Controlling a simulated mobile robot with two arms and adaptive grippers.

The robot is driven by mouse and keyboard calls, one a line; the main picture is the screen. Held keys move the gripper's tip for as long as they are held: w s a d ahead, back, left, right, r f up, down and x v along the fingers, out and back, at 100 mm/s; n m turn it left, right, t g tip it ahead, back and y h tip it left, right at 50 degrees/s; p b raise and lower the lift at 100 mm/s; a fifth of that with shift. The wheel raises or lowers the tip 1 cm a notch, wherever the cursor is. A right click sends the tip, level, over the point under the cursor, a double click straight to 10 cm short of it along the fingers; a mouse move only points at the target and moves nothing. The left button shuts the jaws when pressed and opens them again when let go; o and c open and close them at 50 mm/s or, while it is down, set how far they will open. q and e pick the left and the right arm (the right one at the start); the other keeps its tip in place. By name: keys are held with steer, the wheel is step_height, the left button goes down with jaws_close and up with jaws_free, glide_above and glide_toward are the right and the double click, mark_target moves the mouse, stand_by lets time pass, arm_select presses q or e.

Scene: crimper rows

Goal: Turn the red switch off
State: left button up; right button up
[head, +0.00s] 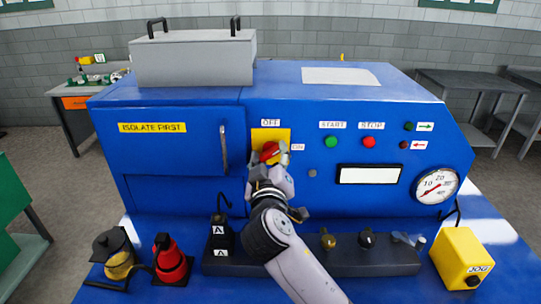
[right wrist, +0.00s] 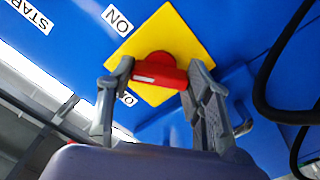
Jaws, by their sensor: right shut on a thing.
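The red switch (head: 269,153) sits on a yellow plate (head: 258,134) on the front of the blue machine. An OFF label (head: 271,122) is above the plate and an ON label (head: 298,147) is at its right. My right gripper (head: 270,160) covers part of the switch. In the right wrist view the switch's red handle (right wrist: 158,72), with a white mark, lies between the two fingers (right wrist: 155,82), which are shut on it. I cannot tell exactly which label the handle points to. My left gripper is not in view.
START (head: 331,142) and STOP (head: 369,142) buttons are right of the switch. A door handle (head: 224,145) is at its left. Below is a dark strip (head: 385,260) with knobs.

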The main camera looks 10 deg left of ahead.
steer(key=n+p, duration=0.3)
steer(key=n, duration=0.3)
steer(key=shift+r, duration=0.1)
steer(key=n+p, duration=0.2)
steer(key=n, duration=0.2)
steer(key=shift+n, duration=0.3)
steer(key=shift+f+n, duration=0.2)
steer(key=shift+n, duration=0.1)
steer(key=o, duration=1.1)
steer(key=shift+o, duration=0.2)
steer(key=shift+r, duration=0.1)
steer(key=s+d, duration=0.2)
steer(key=s, duration=0.9)
steer(key=shift+s+d, duration=0.2)
steer(key=shift+s, duration=0.2)
